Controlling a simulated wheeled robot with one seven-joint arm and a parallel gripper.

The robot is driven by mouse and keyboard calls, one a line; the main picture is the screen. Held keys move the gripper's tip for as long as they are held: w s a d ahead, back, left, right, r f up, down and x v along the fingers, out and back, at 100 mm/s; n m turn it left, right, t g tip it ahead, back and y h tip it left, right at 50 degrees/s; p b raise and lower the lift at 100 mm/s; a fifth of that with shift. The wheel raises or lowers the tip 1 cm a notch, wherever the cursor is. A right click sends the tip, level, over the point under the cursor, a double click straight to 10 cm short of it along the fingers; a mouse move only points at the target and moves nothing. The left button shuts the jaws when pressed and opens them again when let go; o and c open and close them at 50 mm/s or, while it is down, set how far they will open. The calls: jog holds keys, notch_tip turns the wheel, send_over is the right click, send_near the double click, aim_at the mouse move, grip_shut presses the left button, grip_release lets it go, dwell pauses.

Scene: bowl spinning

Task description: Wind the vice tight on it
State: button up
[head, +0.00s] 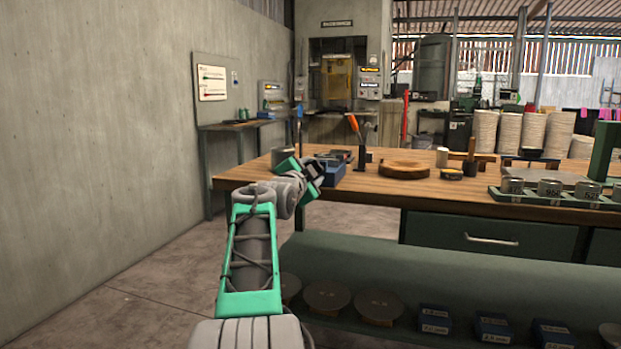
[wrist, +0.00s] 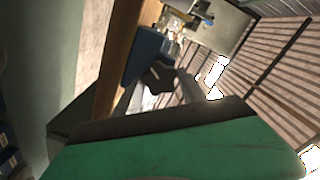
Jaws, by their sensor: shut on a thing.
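The blue vice (head: 329,174) sits at the near left edge of the wooden bench top. It also shows in the wrist view, a blue block (wrist: 148,54) beside the bench edge. My gripper (head: 314,172) is at the vice's front left side, shut on what seems to be the vice's handle. The handle is mostly hidden behind my fingers in the head view. In the wrist view a dark grey bar (wrist: 188,88) shows past the dark finger pad. I cannot tell what is between the vice jaws.
The bench top (head: 402,183) carries a round wooden ring (head: 404,170), an orange-handled tool (head: 354,125) and a tray (head: 555,199) of grey tins. A drawer (head: 490,240) and lower shelf are below. Floor left of the bench is clear.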

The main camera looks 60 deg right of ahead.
jog(key=shift+m, duration=0.4)
jog(key=o, duration=1.4)
jog(key=shift+c, duration=0.2)
jog(key=s+a, duration=0.1)
jog(key=a, duration=0.6)
jog(key=shift+a+p, duration=0.35)
jog(key=shift+s, duration=0.1)
